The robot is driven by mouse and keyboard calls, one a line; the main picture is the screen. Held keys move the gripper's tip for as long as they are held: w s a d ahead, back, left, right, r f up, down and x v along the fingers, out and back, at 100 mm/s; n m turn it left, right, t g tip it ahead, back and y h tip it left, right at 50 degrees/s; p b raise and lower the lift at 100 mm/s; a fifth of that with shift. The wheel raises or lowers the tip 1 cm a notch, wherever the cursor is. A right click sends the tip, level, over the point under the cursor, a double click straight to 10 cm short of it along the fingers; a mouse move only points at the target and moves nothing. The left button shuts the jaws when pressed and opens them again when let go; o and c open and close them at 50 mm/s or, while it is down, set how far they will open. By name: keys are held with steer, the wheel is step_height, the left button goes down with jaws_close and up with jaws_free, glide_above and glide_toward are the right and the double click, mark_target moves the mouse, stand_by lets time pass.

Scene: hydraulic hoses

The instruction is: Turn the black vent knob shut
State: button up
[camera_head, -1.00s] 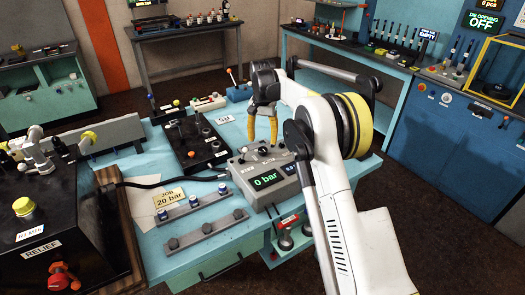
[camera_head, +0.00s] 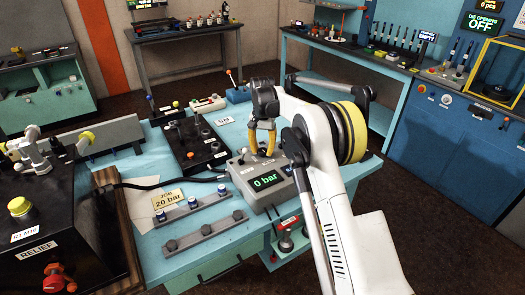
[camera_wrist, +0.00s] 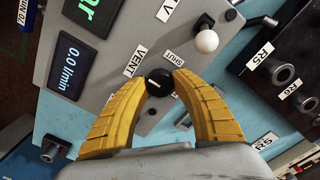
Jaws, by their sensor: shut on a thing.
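The black vent knob (camera_wrist: 159,82) sits on the face of the grey control box (camera_wrist: 115,40), beside labels reading VENT and SHUT. It has a small white mark, but I cannot tell exactly where the mark points. The yellow fingers of my gripper (camera_wrist: 160,88) are closed around the knob, one on each side, in the wrist view. In the head view my gripper (camera_head: 262,141) points down onto the grey box (camera_head: 246,170), and its fingers hide the knob. The box's green display (camera_head: 266,181) reads 0 bar.
A white ball-topped lever (camera_wrist: 207,41) stands near the knob on the same box. Ports labelled R5 and R6 (camera_wrist: 282,88) lie to the right in the wrist view. A black manifold block (camera_head: 190,145) stands left of the box, and a JOB 20 bar card (camera_head: 168,199) lies in front.

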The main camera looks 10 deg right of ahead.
steer(key=shift+n, duration=0.3)
steer(key=n, duration=0.3)
steer(key=shift+n+p, duration=0.3)
steer(key=shift+p, duration=0.05)
steer(key=n, duration=0.4)
steer(key=shift+n, duration=0.3)
steer(key=n, duration=0.4)
steer(key=shift+n+p, duration=0.3)
steer(key=shift+n, duration=2.2)
steer(key=o, duration=1.2)
